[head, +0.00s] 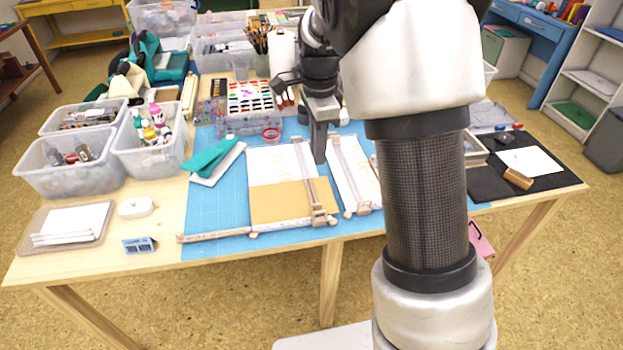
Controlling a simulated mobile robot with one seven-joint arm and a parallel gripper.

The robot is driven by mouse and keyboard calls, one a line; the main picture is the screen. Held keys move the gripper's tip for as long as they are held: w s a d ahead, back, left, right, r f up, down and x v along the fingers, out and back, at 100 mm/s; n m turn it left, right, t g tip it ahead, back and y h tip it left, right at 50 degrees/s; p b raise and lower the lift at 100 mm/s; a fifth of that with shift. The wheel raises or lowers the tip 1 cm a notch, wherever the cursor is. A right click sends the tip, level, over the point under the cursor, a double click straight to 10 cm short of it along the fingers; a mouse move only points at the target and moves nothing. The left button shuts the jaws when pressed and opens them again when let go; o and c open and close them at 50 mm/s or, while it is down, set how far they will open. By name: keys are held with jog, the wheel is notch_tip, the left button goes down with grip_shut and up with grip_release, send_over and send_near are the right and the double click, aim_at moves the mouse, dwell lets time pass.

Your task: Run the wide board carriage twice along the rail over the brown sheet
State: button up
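The brown sheet (278,203) lies flat on the blue mat (212,225), with white paper (272,165) behind it. A long narrow carriage (309,178) with a wooden front end lies across the brown sheet near its right edge. A similar carriage (346,172) lies over a white sheet further right; I cannot tell for certain which is the wide one. A pale wooden rail (262,229) runs along the mat's front edge. My gripper (319,158) points down above the gap near the carriages' far ends. Its fingers overlap, so its opening is hidden, and no held object is visible.
Plastic bins (70,163) fill the table's left side, with a paint set (250,96) behind. A black mat (487,183) with a wooden roller (518,178) is at right. My arm hides the right-middle of the table.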

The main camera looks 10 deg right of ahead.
jog(key=b, duration=0.3)
send_near(317, 204)
jog(key=shift+m, duration=0.3)
notch_tip(317, 204, down, 9)
jog(key=shift+w+r, duration=0.1)
jog(key=shift+r, duration=0.05)
grip_shut()
dwell(1.2)
